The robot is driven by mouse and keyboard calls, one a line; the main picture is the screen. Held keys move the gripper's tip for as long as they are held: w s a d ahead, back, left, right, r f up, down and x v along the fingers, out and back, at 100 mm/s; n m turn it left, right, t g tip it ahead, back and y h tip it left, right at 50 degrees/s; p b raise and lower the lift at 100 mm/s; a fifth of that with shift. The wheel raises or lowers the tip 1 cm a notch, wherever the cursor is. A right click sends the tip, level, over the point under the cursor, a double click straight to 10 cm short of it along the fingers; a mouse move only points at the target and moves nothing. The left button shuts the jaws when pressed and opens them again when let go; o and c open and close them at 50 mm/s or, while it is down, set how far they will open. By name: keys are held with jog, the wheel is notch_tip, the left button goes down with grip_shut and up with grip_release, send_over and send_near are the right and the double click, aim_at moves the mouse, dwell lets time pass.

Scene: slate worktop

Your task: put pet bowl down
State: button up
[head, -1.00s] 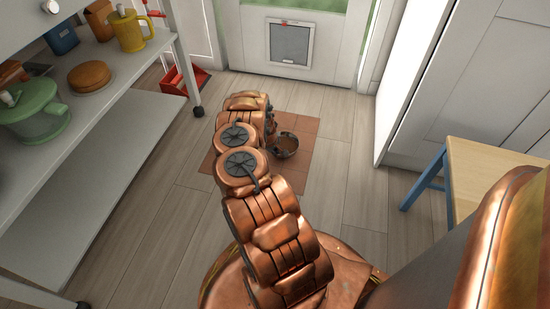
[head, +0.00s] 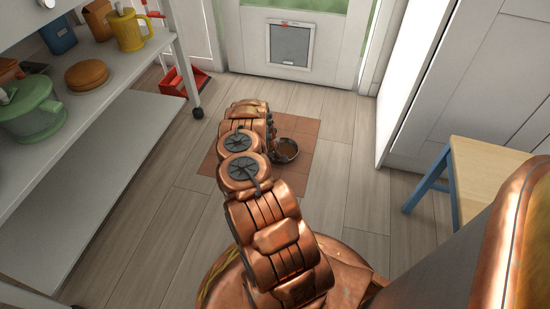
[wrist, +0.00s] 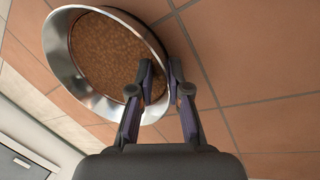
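The pet bowl (wrist: 56,48) is a shiny metal bowl with brown kibble inside. In the wrist view it fills the upper left, above terracotta tiles. My gripper (wrist: 161,72) straddles its near right wall, one finger inside and one outside. The fingers are close together, shut on that wall.
A white door with a pet flap (head: 289,45) stands beyond the tiles. A shelf unit (head: 120,88) is at left, with a red tray (head: 186,80) on the floor behind it. A blue-legged wooden stool (head: 490,170) is at right.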

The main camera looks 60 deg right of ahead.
jog(key=shift+o, duration=0.9)
